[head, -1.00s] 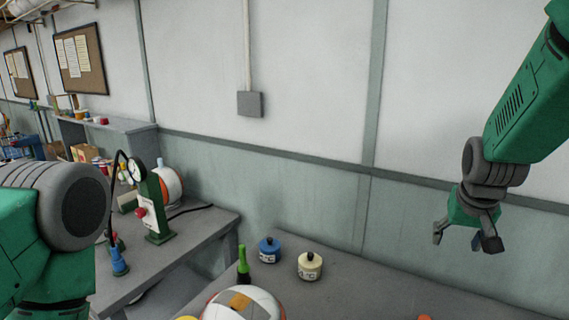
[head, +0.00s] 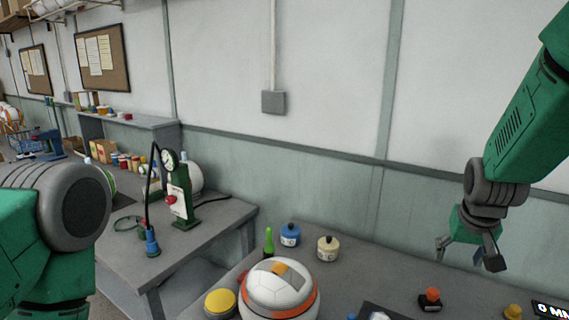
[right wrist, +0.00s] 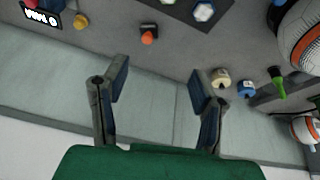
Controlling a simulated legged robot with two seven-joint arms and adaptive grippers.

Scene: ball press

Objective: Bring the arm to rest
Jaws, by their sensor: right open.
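My right gripper (head: 468,255) hangs at the right of the head view, above the bench and in front of the wall. Its two fingers are spread with nothing between them, as the right wrist view (right wrist: 158,88) also shows. A green link of my left arm (head: 40,235) fills the left edge of the head view; its gripper is not seen. A white ball with orange bands (head: 285,285) sits on the near bench (head: 380,275), well left of my right gripper. It also shows at the right wrist view's top right (right wrist: 300,35).
The near bench holds a yellow button (head: 221,303), a green bottle (head: 268,241), a blue pot (head: 290,235), a cream pot (head: 327,248), an orange-topped block (head: 430,299) and a dark display (head: 550,311). A green pump with a gauge (head: 180,190) stands on the left bench (head: 215,222).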

